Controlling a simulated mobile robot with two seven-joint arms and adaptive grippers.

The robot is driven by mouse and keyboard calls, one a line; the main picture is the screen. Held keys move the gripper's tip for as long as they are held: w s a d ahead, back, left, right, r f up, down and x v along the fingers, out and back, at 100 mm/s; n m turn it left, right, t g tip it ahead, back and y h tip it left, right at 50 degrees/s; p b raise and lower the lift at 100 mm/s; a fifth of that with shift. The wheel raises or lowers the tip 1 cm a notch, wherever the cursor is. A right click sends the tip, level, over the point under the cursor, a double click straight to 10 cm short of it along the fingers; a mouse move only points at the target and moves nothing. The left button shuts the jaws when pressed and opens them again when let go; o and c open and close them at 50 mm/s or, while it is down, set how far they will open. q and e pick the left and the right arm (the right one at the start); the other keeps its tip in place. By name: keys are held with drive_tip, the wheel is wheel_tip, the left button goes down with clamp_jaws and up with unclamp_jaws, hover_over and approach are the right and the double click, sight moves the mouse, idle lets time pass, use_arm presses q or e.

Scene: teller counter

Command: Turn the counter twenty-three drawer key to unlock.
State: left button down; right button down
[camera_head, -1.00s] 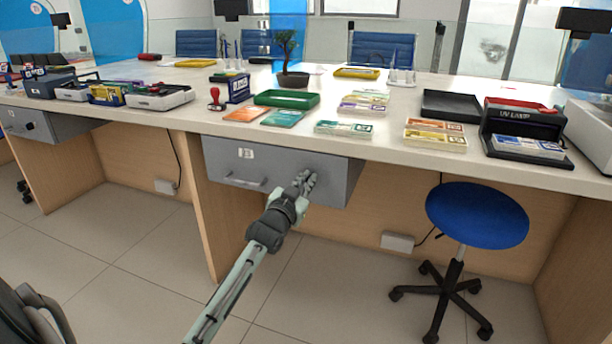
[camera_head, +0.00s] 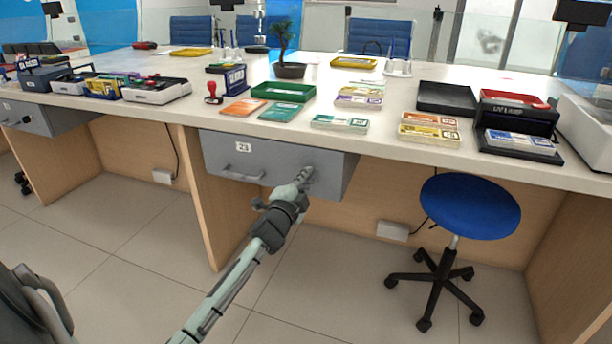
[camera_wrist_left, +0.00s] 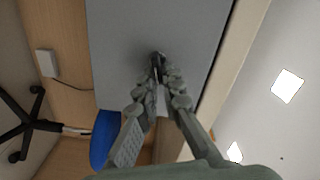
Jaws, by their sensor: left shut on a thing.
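The grey drawer (camera_head: 225,157) under the counter carries a label reading 23 and a bar handle (camera_head: 243,174). My left gripper (camera_head: 306,175) is at the right part of the drawer front. In the left wrist view its fingers (camera_wrist_left: 157,72) are closed together on a small dark key (camera_wrist_left: 157,57) at the drawer face (camera_wrist_left: 190,30). The fingers hide most of the key, so its turn angle cannot be told. The drawer looks shut. My right gripper is not in view.
The counter top (camera_head: 390,110) above holds trays, banknote stacks, a red stamp (camera_head: 213,95) and a potted plant (camera_head: 288,65). A blue stool (camera_head: 470,210) stands to the right. Another grey drawer (camera_head: 45,118) is at the far left. The floor in front is clear.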

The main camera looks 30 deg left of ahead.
use_arm(q)
drive_tip(key=shift+f+m, duration=0.2)
drive_tip(key=shift+m, duration=1.9)
drive_tip(key=c, duration=1.7)
unclamp_jaws()
drive_tip(key=shift+s, duration=0.1)
drive_tip(key=v, duration=1.1)
drive_tip(key=shift+s, duration=0.4)
